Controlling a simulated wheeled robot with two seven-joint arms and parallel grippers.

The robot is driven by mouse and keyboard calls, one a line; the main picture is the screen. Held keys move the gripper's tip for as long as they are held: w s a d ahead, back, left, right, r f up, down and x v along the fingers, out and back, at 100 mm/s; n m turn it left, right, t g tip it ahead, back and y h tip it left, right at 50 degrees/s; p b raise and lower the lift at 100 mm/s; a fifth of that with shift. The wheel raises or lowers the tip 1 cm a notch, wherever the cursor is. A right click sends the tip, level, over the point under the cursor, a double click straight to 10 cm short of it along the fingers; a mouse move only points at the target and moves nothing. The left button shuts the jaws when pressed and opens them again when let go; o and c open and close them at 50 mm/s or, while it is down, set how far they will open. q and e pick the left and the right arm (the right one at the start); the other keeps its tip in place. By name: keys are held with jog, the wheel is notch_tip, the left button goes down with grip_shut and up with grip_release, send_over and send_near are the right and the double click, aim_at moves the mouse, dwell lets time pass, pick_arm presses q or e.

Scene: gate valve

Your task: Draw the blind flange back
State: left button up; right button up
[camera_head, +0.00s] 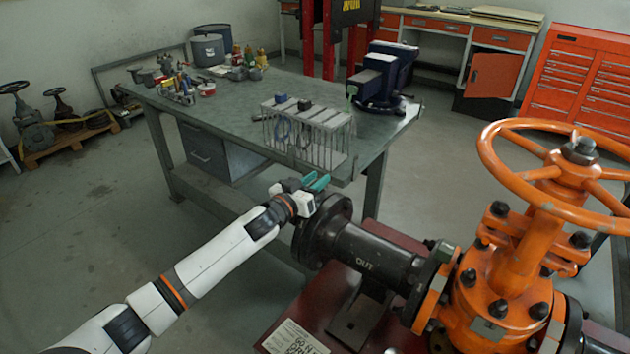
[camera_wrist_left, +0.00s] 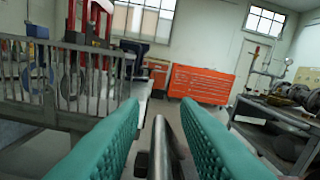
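The dark blind flange (camera_head: 304,238) shows as a round plate at the left end of the black pipe marked OUT (camera_head: 370,252), close against the pipe's end flange (camera_head: 338,222). My left gripper (camera_head: 318,182) is at the top of these flanges, its teal fingers apart. In the left wrist view the fingers (camera_wrist_left: 160,110) stand on either side of two dark rims seen edge-on; the left rim (camera_wrist_left: 157,150) seems to be the blind flange. I see space between the fingers and the rims. The orange gate valve (camera_head: 510,285) with its handwheel (camera_head: 545,170) stands at the right. My right gripper is not in view.
A grey workbench (camera_head: 220,115) stands behind my left gripper, with a wire rack (camera_head: 310,130) near its front edge and a blue vise (camera_head: 385,80) on top. Red drawers (camera_head: 580,85) stand far right. The floor left of the flange is clear.

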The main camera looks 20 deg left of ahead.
pick_arm(q)
grip_shut()
jog(key=shift+w+a+p, duration=0.3)
jog(key=shift+a+p, duration=0.15)
jog(key=shift+a, duration=0.3)
grip_release()
jog(key=shift+s, duration=0.1)
jog(key=v, duration=1.2)
jog(key=shift+b, duration=0.4)
